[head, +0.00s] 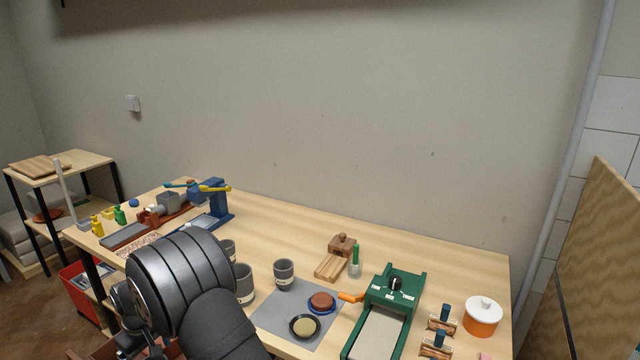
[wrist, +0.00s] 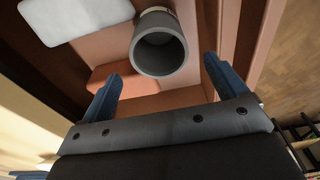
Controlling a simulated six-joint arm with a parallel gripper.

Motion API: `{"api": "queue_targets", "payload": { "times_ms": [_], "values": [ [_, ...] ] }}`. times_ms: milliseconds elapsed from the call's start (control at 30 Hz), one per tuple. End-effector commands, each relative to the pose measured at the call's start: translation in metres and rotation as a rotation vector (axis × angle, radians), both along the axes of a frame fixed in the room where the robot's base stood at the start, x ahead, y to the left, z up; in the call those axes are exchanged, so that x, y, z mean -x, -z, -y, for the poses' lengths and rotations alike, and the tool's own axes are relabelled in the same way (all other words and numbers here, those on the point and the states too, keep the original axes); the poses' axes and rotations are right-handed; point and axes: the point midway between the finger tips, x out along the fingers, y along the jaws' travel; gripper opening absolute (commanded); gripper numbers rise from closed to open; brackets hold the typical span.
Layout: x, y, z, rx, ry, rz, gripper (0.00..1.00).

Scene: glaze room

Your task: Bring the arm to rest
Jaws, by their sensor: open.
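My arm reaches down past the table's front left edge in the head view, its dark links covering that part. My gripper (wrist: 162,72) shows in the wrist view with its two blue-grey fingers spread apart and nothing held between them. A grey cup (wrist: 174,57) with a pale band is just beyond the fingertips, inside a reddish-brown box (wrist: 250,45). I cannot tell whether the fingers touch it. In the head view the fingers are hidden or too dark to make out.
The wooden table (head: 285,228) holds several grey cups (head: 284,274), a grey mat (head: 268,318) with small dishes, a green machine (head: 412,290), a blue press (head: 216,205) and an orange pot (head: 482,320). A shelf (head: 88,160) stands far left. Space above the table is free.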

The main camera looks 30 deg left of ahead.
Motion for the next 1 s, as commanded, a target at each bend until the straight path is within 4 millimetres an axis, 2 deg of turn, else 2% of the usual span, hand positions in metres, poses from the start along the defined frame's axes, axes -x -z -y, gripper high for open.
{"api": "queue_targets", "payload": {
  "times_ms": [100,1000],
  "values": [
    [0.0,-0.026,-0.001,-0.004,0.0,0.001,0.9],
    [0.0,-0.206,-0.001,-0.004,0.0,0.001,0.9]
  ]
}}
